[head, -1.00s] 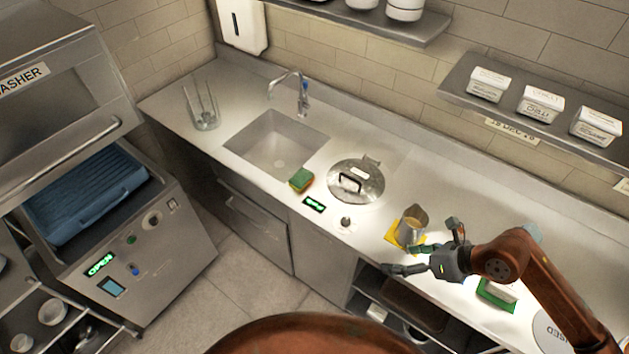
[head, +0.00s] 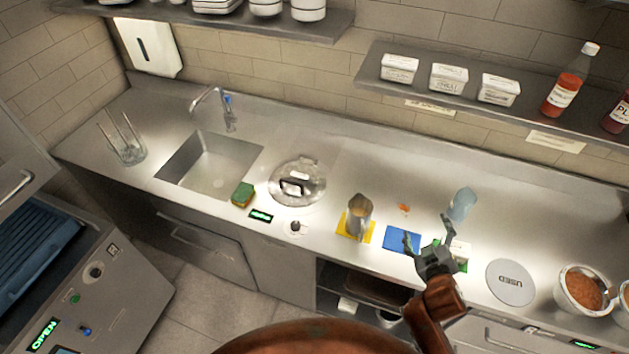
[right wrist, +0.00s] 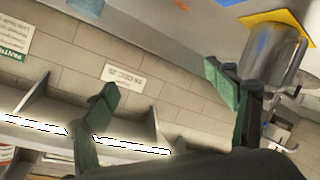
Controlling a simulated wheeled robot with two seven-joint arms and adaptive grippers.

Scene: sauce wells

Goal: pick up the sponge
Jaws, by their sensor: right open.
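The sponge (head: 243,194) is a small green and yellow-brown block. It lies on the counter's front part, right of the sink (head: 209,165) and left of the round metal lid (head: 298,182). My right gripper (head: 424,230) is open and empty, with its fingers spread toward the back of the counter. My left gripper is not in view.
A metal jug (head: 360,214) on a yellow mat (head: 346,232) stands between sponge and gripper. A glass (head: 463,204) stands behind the gripper. A grey disc (head: 511,283) and a bowl (head: 580,290) are to the right. A shelf (head: 420,98) hangs above.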

